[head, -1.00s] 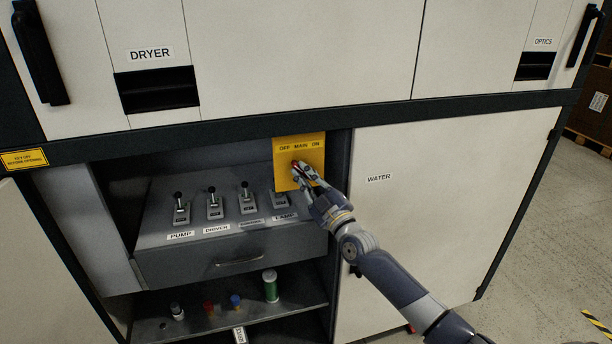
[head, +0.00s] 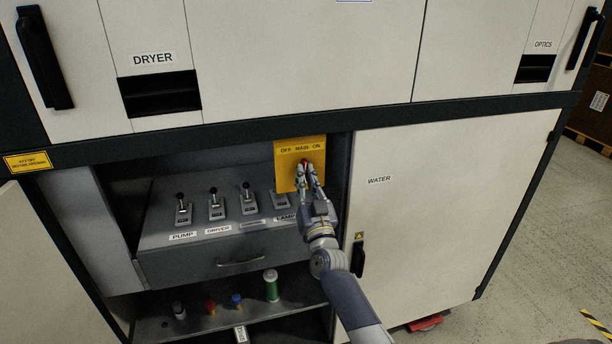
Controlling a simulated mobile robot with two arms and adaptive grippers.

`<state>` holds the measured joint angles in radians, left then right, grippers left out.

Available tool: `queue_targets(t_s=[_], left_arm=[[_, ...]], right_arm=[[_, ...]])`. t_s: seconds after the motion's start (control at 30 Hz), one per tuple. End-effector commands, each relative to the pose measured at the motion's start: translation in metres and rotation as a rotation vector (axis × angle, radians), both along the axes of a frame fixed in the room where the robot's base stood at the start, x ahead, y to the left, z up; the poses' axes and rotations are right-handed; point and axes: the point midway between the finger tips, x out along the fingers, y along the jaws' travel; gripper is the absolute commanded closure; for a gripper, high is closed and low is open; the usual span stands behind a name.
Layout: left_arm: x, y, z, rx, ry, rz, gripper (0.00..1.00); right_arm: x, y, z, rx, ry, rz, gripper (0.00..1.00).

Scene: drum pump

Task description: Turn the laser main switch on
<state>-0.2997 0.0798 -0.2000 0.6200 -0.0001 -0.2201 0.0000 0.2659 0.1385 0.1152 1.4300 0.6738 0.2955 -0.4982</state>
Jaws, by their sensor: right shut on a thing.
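The yellow main switch plate (head: 287,175), lettered OFF MAIN ON, is at the upper right of the open compartment. A red knob (head: 304,163) shows on it, partly hidden by my fingers. My right gripper (head: 306,168) is shut on the red knob, with its arm reaching up from below. The knob's exact angle is hard to tell behind the fingers. My left gripper is not in view.
Toggle levers labelled PUMP and DRIVER, with others (head: 214,205), stand on the grey panel left of the plate. A lower shelf holds a green cylinder (head: 271,286) and small items. The WATER door (head: 440,220) is closed at right.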

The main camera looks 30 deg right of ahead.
Motion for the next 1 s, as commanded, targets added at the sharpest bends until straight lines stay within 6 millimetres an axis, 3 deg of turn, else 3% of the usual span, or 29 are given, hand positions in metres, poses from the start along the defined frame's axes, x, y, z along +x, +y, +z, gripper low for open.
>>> queue_targets(t_s=[0.03,0.6,1.0], left_arm=[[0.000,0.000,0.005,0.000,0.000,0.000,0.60],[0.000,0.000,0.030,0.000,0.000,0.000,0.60],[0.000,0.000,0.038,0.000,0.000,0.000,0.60]], right_arm=[[0.001,-0.002,0.011,0.043,-0.029,-0.005,1.00],[0.001,-0.001,0.013,0.508,-0.153,-0.002,1.00],[0.001,-0.002,0.011,0.649,-0.192,-0.001,1.00]])
